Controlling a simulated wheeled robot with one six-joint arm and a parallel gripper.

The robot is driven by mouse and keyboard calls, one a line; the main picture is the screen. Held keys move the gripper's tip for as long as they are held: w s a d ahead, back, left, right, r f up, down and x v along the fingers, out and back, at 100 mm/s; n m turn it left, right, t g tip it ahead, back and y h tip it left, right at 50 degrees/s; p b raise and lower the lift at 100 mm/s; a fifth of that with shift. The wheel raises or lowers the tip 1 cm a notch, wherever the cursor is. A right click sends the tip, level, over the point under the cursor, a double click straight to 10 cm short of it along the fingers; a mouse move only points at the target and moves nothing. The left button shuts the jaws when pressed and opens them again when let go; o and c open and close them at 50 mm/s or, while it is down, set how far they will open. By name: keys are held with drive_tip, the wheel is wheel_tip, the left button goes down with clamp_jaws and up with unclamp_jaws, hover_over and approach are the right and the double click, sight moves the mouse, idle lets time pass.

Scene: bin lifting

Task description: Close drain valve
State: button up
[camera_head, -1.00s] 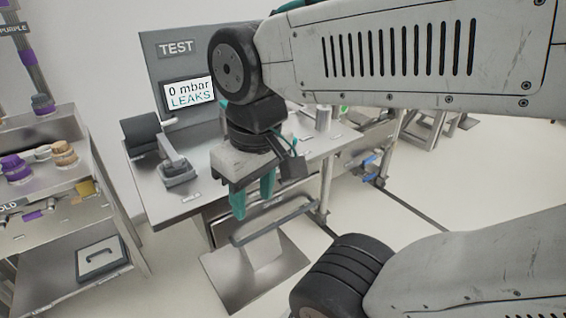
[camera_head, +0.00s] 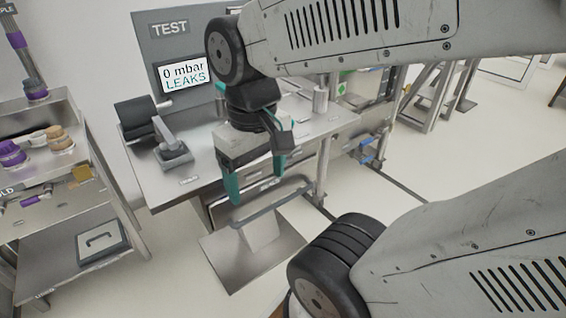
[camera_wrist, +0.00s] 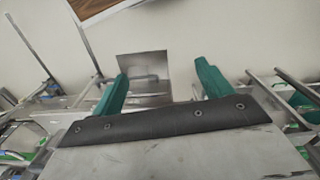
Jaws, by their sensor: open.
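Blue valve handles (camera_head: 368,157) sit on pipework under the right end of the test bench, small in the head view. I cannot tell which one is the drain valve or how its handle is set. My gripper (camera_head: 257,191) has two teal fingers, wide apart and empty, pointing down in front of the bench's front edge. It is to the left of the blue handles and well apart from them. In the wrist view my gripper (camera_wrist: 162,72) also shows open, with nothing between the fingers. No blue handle can be made out clearly there.
The test bench (camera_head: 180,190) carries a screen (camera_head: 185,78) reading "0 mbar LEAKS". A metal stand with a bar (camera_head: 255,250) is on the floor below my gripper. A shelf cart (camera_head: 75,180) is at the left. Open floor (camera_head: 440,160) lies to the right.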

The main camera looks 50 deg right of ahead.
drive_tip(key=w+d+f+m, duration=0.1)
drive_tip(key=w+d+f, duration=0.2)
drive_tip(key=d+f, duration=0.4)
drive_tip(key=w+d+f+m+g, duration=0.1)
drive_tip(key=w+d+f, duration=0.1)
drive_tip(key=d+f, duration=0.45)
drive_tip(key=w+d+f+m, duration=0.1)
drive_tip(key=w+d+f, duration=0.2)
drive_tip(key=d+f, duration=0.45)
drive_tip(key=w+d+f+t+h, duration=0.15)
drive_tip(key=d+f+t, duration=0.25)
drive_tip(key=d+f, duration=0.5)
drive_tip(key=w+d+f+t+h, duration=0.1)
drive_tip(key=w+d+f+t, duration=0.3)
drive_tip(key=f, duration=0.9)
drive_tip(key=w+d+r+n+t+h, duration=0.2)
drive_tip(key=w+r+t, duration=0.4)
drive_tip(key=r+t, duration=0.5)
drive_tip(key=shift+y, duration=0.25)
drive_tip(key=x, duration=0.7)
drive_tip(key=shift+w+f, duration=0.1)
drive_tip(key=shift+f, duration=0.3)
